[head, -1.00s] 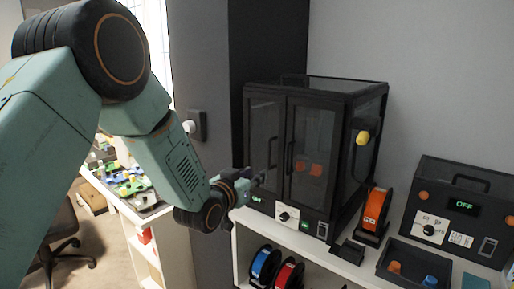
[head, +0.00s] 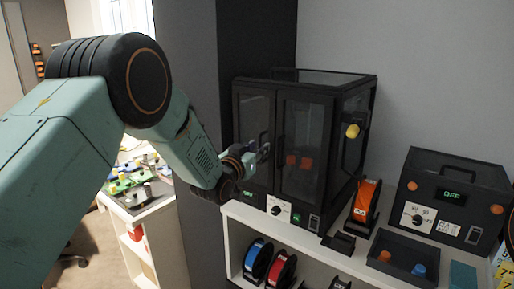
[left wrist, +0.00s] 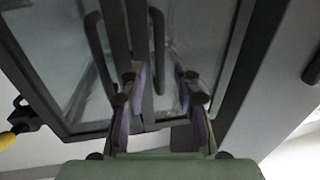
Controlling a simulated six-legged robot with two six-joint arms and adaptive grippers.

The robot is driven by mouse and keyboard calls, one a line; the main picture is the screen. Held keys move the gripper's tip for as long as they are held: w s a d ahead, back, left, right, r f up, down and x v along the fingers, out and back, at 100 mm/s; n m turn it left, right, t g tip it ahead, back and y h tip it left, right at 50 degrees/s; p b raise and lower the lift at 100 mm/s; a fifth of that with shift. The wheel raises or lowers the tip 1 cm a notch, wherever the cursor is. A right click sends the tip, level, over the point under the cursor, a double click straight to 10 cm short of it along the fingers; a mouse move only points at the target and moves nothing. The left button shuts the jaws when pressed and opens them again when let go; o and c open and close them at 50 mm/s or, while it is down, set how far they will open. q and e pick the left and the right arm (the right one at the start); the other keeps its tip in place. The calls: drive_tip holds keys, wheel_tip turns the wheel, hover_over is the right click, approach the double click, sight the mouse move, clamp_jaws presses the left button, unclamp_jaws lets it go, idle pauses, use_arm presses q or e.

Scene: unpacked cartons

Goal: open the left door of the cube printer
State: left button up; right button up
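The cube printer (head: 328,95) is a black-framed cabinet with two glazed front doors, standing on a white shelf. Its left door (head: 252,118) looks closed beside the right door (head: 306,132). My left gripper (head: 264,148) is at the left door's handle, partly hidden by its own wrist in the head view. In the left wrist view, my gripper (left wrist: 161,85) is open, with a purple-padded finger on each side of the left door's dark handle (left wrist: 157,50). Contact cannot be told. The right door's handle (left wrist: 97,48) is outside the fingers. My right gripper is not in view.
An orange spool (head: 365,203), a dark tray (head: 396,262) and a second dark machine (head: 458,180) reading OFF stand right of the printer. Blue and red spools (head: 281,269) sit on the lower shelf. A dark grey wall panel (head: 195,100) is close on the left.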

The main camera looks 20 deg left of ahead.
use_arm(q)
drive_tip(key=shift+w+d, duration=0.1)
drive_tip(key=shift+w, duration=0.3)
drive_tip(key=shift+s, duration=0.1)
clamp_jaws()
idle(0.5)
